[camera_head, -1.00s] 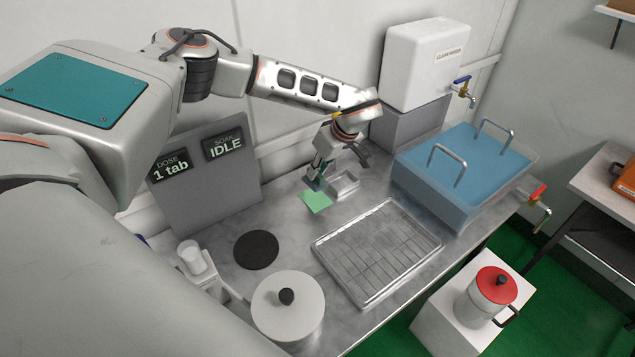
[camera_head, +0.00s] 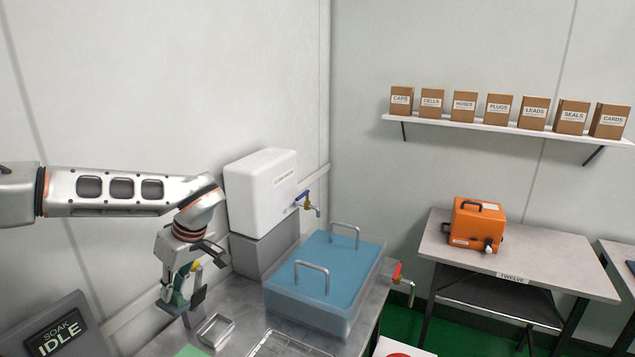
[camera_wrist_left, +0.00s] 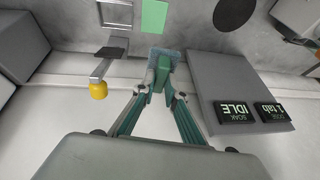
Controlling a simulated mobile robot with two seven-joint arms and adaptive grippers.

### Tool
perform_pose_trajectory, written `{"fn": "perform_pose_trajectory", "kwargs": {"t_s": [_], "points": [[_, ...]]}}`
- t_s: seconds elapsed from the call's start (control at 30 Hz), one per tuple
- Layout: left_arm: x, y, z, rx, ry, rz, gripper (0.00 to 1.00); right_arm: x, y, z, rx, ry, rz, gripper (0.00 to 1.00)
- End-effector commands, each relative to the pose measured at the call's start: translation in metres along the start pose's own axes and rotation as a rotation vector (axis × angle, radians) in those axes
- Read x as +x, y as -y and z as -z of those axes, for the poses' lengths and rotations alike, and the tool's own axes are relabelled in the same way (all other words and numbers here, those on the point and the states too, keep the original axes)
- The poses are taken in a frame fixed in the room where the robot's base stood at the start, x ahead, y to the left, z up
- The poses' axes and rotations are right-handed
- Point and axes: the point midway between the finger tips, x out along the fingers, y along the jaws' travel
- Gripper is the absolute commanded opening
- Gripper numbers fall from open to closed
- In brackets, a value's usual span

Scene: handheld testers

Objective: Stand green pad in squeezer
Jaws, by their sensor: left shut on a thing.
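My left gripper (camera_head: 176,304) is shut on a small grey-green textured pad, which I take for the green pad (camera_wrist_left: 165,57). In the left wrist view the pad sits across the tips of the teal fingers (camera_wrist_left: 160,78). The squeezer (camera_head: 217,329) is a small open metal tray just right of the gripper. Its lever with a yellow knob (camera_wrist_left: 98,89) shows in the left wrist view, with part of the metal frame (camera_wrist_left: 116,14). The pad is apart from the tray. Its lower edge is hard to make out in the head view.
A flat light green square (camera_head: 190,352) lies on the bench below the gripper. A blue lidded tank (camera_head: 325,280) and a white water container (camera_head: 262,195) stand to the right. The IDLE panel (camera_head: 60,335) is at the left. A wire rack (camera_head: 283,346) lies in front.

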Motion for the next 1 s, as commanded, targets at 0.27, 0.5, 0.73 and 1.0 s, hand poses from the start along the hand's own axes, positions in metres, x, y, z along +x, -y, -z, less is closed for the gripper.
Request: {"fn": "perform_pose_trajectory", "kwargs": {"t_s": [0.27, 0.5, 0.73, 1.0], "points": [[-0.004, 0.018, -0.056, 0.41, -0.067, -0.154, 0.0, 0.0, 0.0, 0.0, -0.001, 0.0, 0.0, 0.4], [-0.017, 0.043, -0.113, 0.771, -0.121, -0.314, 0.0, 0.0, 0.0, 0.0, -0.001, 0.001, 0.0, 0.4], [-0.029, 0.062, -0.147, 0.963, -0.149, -0.41, 0.0, 0.0, 0.0, -0.001, -0.001, 0.001, 0.0, 0.4], [-0.032, 0.065, -0.154, 1.003, -0.157, -0.432, 0.0, 0.0, 0.0, -0.001, -0.001, 0.001, 0.0, 0.4]]}}
